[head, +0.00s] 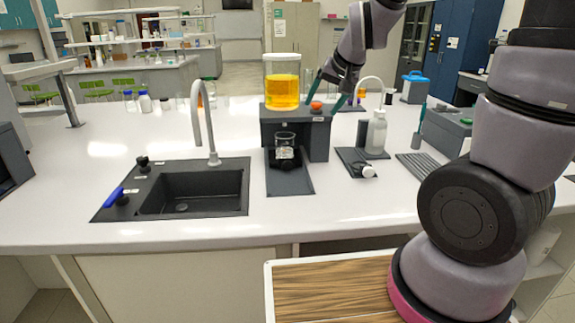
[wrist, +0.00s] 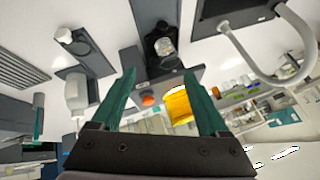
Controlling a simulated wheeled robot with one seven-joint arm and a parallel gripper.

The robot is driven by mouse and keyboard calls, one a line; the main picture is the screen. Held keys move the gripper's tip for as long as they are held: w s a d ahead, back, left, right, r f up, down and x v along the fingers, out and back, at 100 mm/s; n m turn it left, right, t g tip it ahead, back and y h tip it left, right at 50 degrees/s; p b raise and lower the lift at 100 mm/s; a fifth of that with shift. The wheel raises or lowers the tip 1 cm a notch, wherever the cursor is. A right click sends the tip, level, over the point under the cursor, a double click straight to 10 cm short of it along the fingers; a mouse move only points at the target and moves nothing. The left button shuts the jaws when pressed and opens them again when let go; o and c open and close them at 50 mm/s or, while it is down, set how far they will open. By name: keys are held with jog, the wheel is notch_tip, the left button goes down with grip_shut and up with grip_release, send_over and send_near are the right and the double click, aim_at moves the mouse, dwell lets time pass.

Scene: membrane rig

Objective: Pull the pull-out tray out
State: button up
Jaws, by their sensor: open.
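The membrane rig is a dark box (head: 312,128) on the white bench, with a tank of yellow liquid (head: 282,92) and an orange knob (head: 316,105) on top. A flat dark tray (head: 298,187) extends from its lower front toward me; it also shows in the wrist view (wrist: 128,22). A clear beaker (head: 284,147) stands on a dark seat on the tray. My gripper (head: 321,104) is above the box, its teal fingers open and pointing down. In the wrist view the orange knob (wrist: 150,99) appears between the fingers (wrist: 160,75). Contact with it cannot be told.
A black sink (head: 190,190) with a tall faucet (head: 203,120) is to the left. A white wash bottle (head: 376,132) on a dark plate and a grey rack (head: 418,165) are to the right. The bench front before the tray is clear.

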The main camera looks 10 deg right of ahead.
aim_at(287, 164)
jog(key=w+a+f+n+h, duration=0.1)
jog(key=w+f, duration=0.3)
jog(key=f, duration=0.4)
jog(key=w+a+f+n+t, duration=0.1)
jog(key=w+a+f, duration=0.3)
jog(key=f, duration=0.4)
jog(key=w+a+f+n+t+h, duration=0.1)
jog(key=w+a+f, duration=0.2)
jog(key=w+f, duration=0.3)
jog(key=shift+w+f+h, duration=0.2)
jog(key=shift+f+h, duration=0.1)
jog(key=shift+f, duration=1.3)
jog(key=shift+d, duration=0.1)
grip_shut()
